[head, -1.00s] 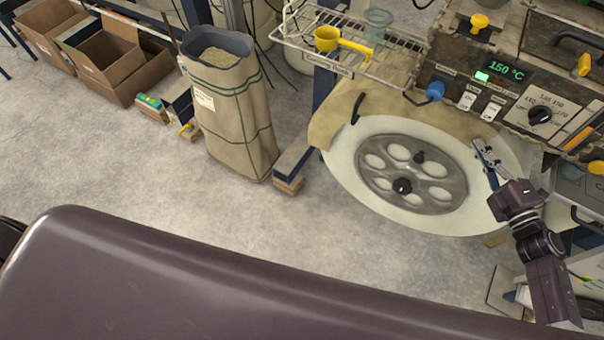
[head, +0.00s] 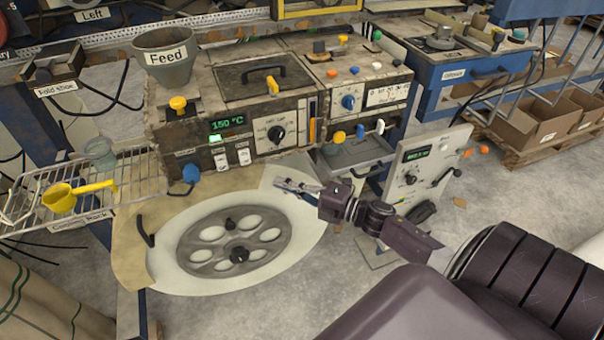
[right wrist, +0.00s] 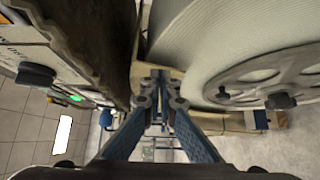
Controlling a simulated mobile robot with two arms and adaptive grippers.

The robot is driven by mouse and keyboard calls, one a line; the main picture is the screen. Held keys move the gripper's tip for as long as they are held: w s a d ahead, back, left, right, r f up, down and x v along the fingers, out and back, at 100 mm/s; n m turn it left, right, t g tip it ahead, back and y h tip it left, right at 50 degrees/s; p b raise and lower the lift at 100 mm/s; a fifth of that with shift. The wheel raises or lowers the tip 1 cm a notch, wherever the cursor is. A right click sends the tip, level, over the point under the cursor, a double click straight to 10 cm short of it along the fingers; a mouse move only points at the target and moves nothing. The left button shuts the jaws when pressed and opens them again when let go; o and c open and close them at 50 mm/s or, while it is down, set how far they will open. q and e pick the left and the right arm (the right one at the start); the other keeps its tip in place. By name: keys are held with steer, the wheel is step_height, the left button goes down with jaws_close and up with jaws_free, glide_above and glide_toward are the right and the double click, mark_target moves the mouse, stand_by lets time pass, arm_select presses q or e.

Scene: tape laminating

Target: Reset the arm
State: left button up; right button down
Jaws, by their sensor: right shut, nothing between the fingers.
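My right gripper (head: 298,187) is over the right edge of the round cream tape roll in the head view, in front of the machine. Its fingers are shut with nothing between them. In the right wrist view the gripper (right wrist: 160,82) points into the gap between the machine front on the left and the tape roll (right wrist: 240,35) on the right. The tape roll (head: 168,262) has a grey metal hub (head: 200,265) with several round holes. My left gripper is not in view.
The machine (head: 195,152) with a "150 °C" display stands behind the roll, topped by a "Feed" hopper (head: 168,66). A wire rack (head: 125,170) with a yellow scoop (head: 62,198) is at left. Bare floor (head: 300,285) lies in front.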

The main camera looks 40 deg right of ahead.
steer(key=s+a+v, duration=0.1)
steer(key=v, duration=0.6)
steer(key=s+d+f+m+g+h, duration=0.1)
steer(key=s+f+m+g+h, duration=0.3)
steer(key=f, duration=0.6)
steer(key=s+d+f+m+t+h, duration=0.1)
steer(key=s+f+m, duration=0.3)
steer(key=f, duration=0.7)
steer(key=s+d+f+m+g+h, duration=0.1)
steer(key=s+f+m+g+h, duration=0.15)
steer(key=f+m, duration=0.55)
steer(key=s+a+f+m+g, duration=0.2)
steer(key=s+a+f+g, duration=0.3)
steer(key=s+a+f, duration=0.3)
steer(key=s+a+f+m+g, duration=0.3)
steer(key=s+a+f, duration=0.4)
steer(key=s+f, duration=0.7)
steer(key=s+g, duration=0.1)
steer(key=s, duration=0.7)
steer(key=shift+a+g, duration=0.35)
